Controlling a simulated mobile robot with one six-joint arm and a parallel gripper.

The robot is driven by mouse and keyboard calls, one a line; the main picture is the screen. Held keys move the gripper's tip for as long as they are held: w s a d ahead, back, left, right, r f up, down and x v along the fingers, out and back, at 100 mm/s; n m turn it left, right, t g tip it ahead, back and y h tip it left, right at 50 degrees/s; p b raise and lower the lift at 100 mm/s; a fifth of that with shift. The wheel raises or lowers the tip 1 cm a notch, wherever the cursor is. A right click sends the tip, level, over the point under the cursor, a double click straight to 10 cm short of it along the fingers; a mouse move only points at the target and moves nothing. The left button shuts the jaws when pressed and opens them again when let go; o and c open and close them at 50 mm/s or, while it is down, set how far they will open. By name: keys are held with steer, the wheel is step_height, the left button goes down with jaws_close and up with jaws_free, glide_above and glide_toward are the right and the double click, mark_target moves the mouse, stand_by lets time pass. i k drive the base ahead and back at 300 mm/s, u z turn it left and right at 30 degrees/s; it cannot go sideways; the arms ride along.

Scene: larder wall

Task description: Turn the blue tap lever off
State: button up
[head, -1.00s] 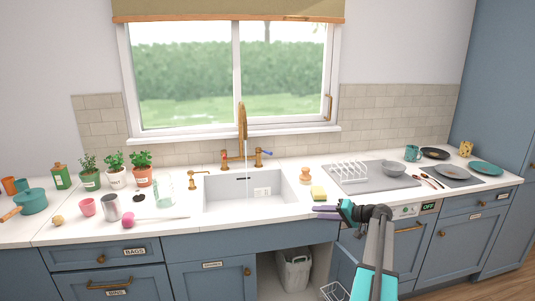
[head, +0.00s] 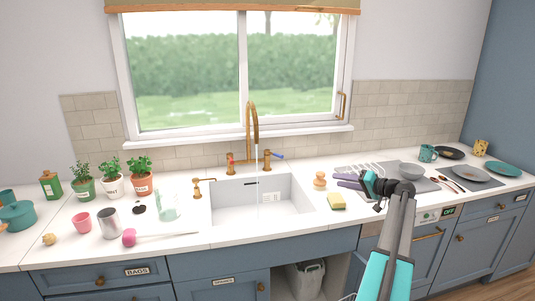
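The blue tap lever (head: 277,155) is on the right side of the brass tap (head: 250,120) behind the sink and points out to the right. A red lever (head: 230,158) is on the tap's left side. A thin stream of water (head: 257,175) falls from the spout into the white sink (head: 230,204). My gripper (head: 346,181) is over the counter to the right of the sink, well apart from the lever. Its two purple fingers point left and look parted, with nothing between them.
A yellow-green sponge (head: 336,201) and a wooden-topped brush (head: 320,181) stand between the sink and my gripper. A grey draining mat with a white rack and bowl (head: 398,169) lies behind the gripper. Potted herbs (head: 139,181) stand left of the sink.

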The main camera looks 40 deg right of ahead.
mark_target(266, 152)
steer(key=i, duration=0.85)
steer(key=z, duration=0.05)
